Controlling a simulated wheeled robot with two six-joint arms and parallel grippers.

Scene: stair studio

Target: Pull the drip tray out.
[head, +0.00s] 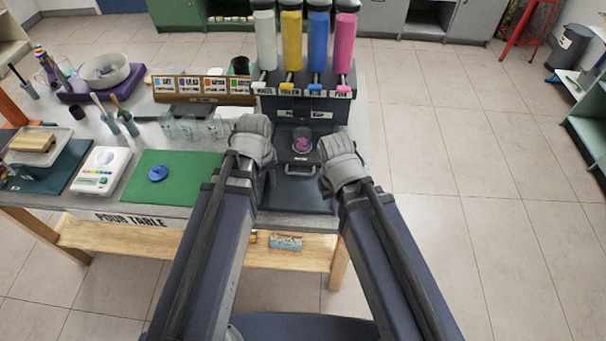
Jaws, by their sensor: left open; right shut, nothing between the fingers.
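The drip tray (299,158) is dark, with a pale handle (301,170) along its front edge. It sits low in the front of the dark paint dispenser (299,105). A clear cup with pink paint (302,143) stands upright on the tray. My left gripper (268,177) is open, just left of the tray and its handle. My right gripper (325,184) is shut and empty, just right of the handle. Both fingertips are small, dark and partly hidden by my wrists. Neither gripper is visibly touching the handle.
White, yellow, blue and pink bottles (318,45) stand on top of the dispenser. A dark mat (293,196) lies before the tray, clear of objects. Clear cups (190,128), a green mat (168,182) and a white scale (101,170) are on the left. Open floor lies right.

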